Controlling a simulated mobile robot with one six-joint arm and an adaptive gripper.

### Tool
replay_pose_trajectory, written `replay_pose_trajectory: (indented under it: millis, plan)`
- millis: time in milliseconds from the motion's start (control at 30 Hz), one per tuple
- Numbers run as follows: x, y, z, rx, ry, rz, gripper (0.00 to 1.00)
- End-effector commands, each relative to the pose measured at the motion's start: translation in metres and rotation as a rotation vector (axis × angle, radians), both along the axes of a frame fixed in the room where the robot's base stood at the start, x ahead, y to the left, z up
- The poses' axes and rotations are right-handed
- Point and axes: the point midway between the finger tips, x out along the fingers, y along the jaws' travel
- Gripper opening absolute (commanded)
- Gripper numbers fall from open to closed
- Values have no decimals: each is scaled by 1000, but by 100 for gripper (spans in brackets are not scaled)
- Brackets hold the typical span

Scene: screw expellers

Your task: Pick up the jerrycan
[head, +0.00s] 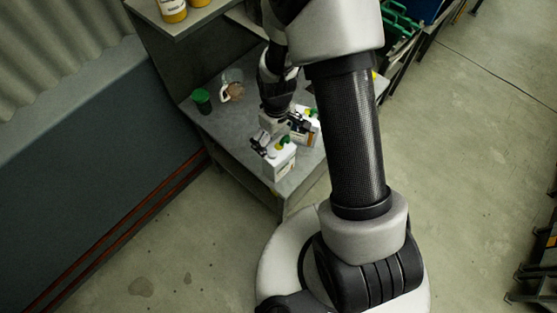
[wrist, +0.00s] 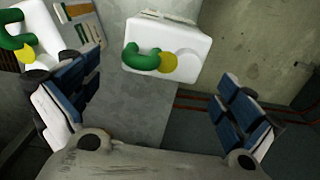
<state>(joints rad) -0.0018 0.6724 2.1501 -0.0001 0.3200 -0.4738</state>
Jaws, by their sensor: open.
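Two white jerrycans with green handles and yellow caps stand on the grey table (head: 210,122) in the head view. One jerrycan (head: 279,166) is near the table's front corner; the other (head: 311,136) is just behind and right, partly hidden by my gripper. My gripper (head: 277,139) is open, close above the front jerrycan. In the wrist view, one whole jerrycan (wrist: 185,28) lies ahead, between the lines of my spread fingers (wrist: 160,105). Nothing is held. The second jerrycan (wrist: 45,25) shows at the left edge, partly behind the left finger.
A dark green container (head: 201,100) and a white-handled jug (head: 225,93) stand at the table's left back. Yellow bottles (head: 173,11) stand on a higher shelf. A green crate (head: 398,20) is at the back right. The floor (head: 465,150) to the right is open.

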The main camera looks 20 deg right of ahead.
Motion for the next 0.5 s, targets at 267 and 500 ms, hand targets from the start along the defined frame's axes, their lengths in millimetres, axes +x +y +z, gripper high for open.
replay_pose_trajectory:
  millis: [267,500]
  plan:
    - [-10,-1,-30,0,2,0,100]
    - [-11,-1,-54,0,-1,0,100]
